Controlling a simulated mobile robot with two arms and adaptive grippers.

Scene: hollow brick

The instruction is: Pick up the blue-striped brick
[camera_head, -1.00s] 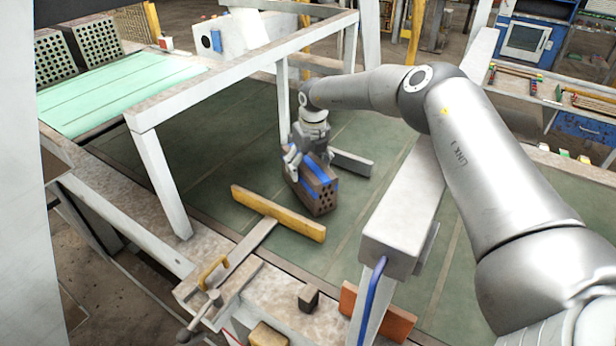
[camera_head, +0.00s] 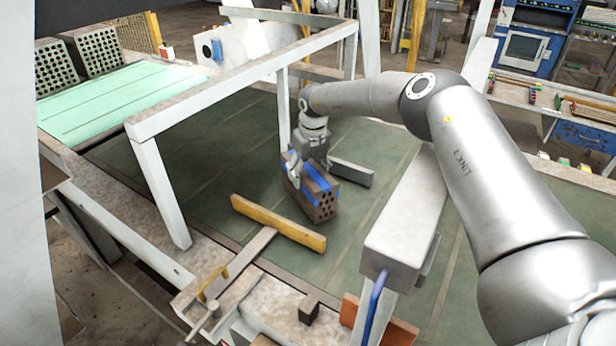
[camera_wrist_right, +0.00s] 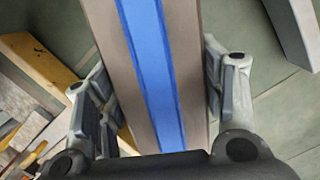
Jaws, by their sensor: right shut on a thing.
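The blue-striped brick (camera_head: 316,196) is a brown hollow brick with holes in its end face and blue bands. It is at the middle of the green surface in the head view. My right gripper (camera_head: 303,165) is on it from above, with one finger on each side. In the right wrist view the brick (camera_wrist_right: 152,70) runs between the two fingers of the gripper (camera_wrist_right: 158,95), its blue stripe along the middle. I cannot tell whether the brick's underside touches the surface. My left gripper is not in view.
A yellow bar (camera_head: 278,223) lies in front of the brick, and a grey bar (camera_head: 351,172) is just behind it to the right. A white frame (camera_head: 250,68) spans the left and back. A grey beam (camera_head: 408,215) stands to the right. Green surface (camera_head: 220,150) is clear to the left.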

